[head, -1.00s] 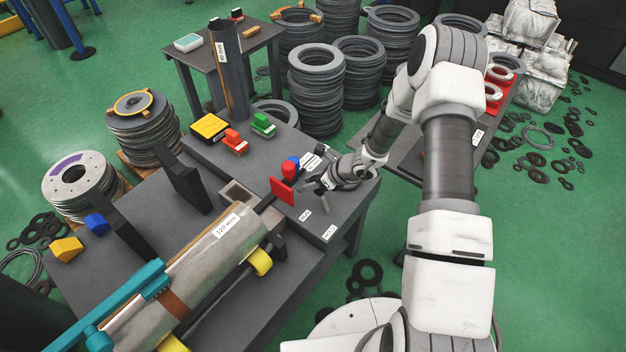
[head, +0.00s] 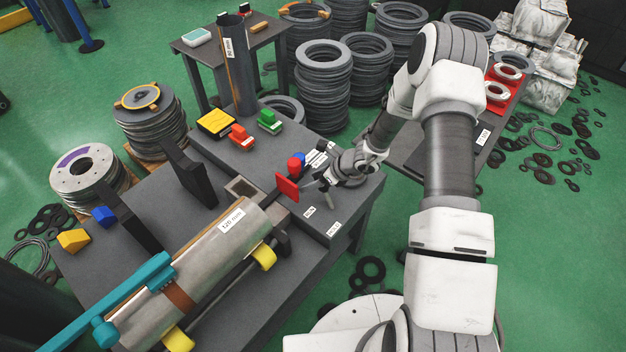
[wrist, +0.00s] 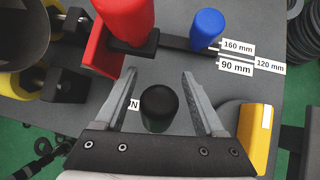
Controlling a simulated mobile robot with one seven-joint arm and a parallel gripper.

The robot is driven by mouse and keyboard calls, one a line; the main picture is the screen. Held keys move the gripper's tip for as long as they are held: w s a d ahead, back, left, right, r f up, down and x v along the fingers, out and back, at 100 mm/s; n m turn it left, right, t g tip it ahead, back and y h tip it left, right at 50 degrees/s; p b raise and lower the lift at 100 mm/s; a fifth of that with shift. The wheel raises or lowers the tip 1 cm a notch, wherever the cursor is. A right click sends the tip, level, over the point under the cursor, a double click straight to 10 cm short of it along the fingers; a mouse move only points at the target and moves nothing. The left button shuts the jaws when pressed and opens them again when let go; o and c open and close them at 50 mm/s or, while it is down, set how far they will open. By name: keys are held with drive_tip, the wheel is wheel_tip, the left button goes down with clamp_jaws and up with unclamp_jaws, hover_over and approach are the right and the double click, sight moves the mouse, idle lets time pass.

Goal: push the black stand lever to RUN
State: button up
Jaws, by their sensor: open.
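The black stand lever's round knob (wrist: 159,104) shows end-on in the wrist view. It lies between the two fingers of my open gripper (wrist: 160,84), with a visible gap on each side. Left of the knob, a white label (wrist: 134,104) shows only the letter N; the rest is covered by a finger. In the head view my gripper (head: 324,186) is low over the right part of the dark bench, beside a red plate (head: 287,187). I cannot make out the lever there. Two small white labels, one (head: 309,211) and another (head: 334,228), lie on the bench top in front of the gripper.
A red knob (wrist: 122,18) and a blue knob (wrist: 207,27) stand close beyond the fingers, near size labels. A yellow block (wrist: 255,138) is close to the right finger. A large grey roll (head: 190,275) lies on the bench's front left. Ring stacks stand behind.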

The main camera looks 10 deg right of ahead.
drive_tip(key=shift+r, duration=0.15)
drive_tip(key=p+v, duration=0.3)
drive_tip(key=v, duration=1.4)
drive_tip(key=shift+p, duration=0.3)
drive_tip(key=shift+s+d, duration=0.1)
drive_tip(key=s+a+r+n+h+p, duration=0.1)
drive_tip(key=s+a+r+n, duration=0.15)
drive_tip(key=r+n, duration=0.4)
drive_tip(key=s+a+r+n+g+p, duration=0.1)
drive_tip(key=s+r+n+p, duration=0.15)
drive_tip(key=r, duration=0.75)
drive_tip(key=s+a+r+n+h, duration=0.1)
drive_tip(key=s+a+r+n, duration=0.15)
drive_tip(key=r+n, duration=0.4)
drive_tip(key=s+d+r+n+t+h+p, duration=0.1)
drive_tip(key=s+d+r+n+h+p, duration=0.1)
drive_tip(key=s+r+n, duration=0.3)
drive_tip(key=s+d+r+n+t+h+p, duration=0.1)
drive_tip(key=s+r+n, duration=0.4)
drive_tip(key=s+r, duration=0.5)
drive_tip(key=shift+s+d+r+h+p, duration=0.35)
drive_tip(key=shift+d+r+h+p, duration=0.25)
drive_tip(key=shift+d+r+h, duration=0.25)
